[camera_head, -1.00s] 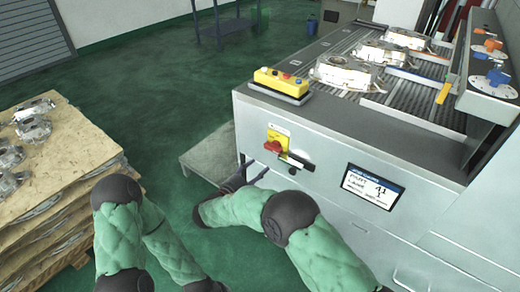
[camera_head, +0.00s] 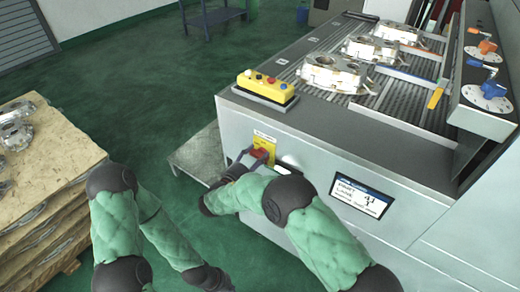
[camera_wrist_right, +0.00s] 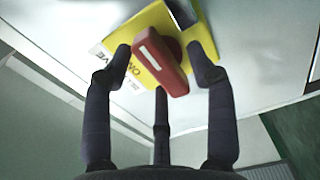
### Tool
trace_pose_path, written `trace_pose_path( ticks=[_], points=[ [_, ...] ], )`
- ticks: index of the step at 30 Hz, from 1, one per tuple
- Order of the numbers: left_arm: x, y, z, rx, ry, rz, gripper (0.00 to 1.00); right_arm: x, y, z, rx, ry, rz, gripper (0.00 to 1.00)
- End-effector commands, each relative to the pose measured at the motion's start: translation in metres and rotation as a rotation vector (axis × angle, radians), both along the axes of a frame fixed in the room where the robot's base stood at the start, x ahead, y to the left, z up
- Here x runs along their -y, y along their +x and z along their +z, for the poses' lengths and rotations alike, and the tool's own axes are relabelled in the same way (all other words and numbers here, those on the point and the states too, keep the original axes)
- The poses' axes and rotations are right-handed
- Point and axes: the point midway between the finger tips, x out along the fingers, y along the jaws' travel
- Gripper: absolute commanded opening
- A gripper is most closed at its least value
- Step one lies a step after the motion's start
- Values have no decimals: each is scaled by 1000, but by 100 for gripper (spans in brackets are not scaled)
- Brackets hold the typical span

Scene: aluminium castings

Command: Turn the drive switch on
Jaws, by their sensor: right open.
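The drive switch is a red rotary handle (camera_wrist_right: 160,65) on a yellow plate (camera_wrist_right: 185,20) with black lettering, on the machine's front panel. In the head view the red handle (camera_head: 258,154) shows below the yellow button box. My right gripper (camera_head: 246,161) is at the switch, partly covering it. In the right wrist view my right gripper (camera_wrist_right: 164,60) is open, with one finger on each side of the red handle and a third finger below. Gaps show beside the handle; I cannot tell whether any finger touches it. My left arm shows low in the head view, but its gripper does not.
The yellow button box (camera_head: 267,87) sits on the machine's top corner. Castings (camera_head: 332,72) lie on the ribbed conveyor. A display (camera_head: 362,196) is right of the switch. Stacked boards with castings (camera_head: 75,150) stand at left, with green floor between.

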Motion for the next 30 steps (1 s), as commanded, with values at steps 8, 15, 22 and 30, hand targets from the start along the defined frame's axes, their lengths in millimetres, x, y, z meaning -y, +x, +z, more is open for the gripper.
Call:
trace_pose_path(
  ticks=[8,15,22,30],
  points=[
    [0,-1,0,-1,0,1,0,1,0,-1,-1,-1,1,57],
    [0,-1,0,-1,0,0,0,1,0,-1,-1,0,1,0],
    [0,0,1,-1,0,1,0,1,0,-1,-8,-9,1,0],
    [0,0,2,-1,0,0,0,0,0,-2,-68,-92,1,0]
  ],
)
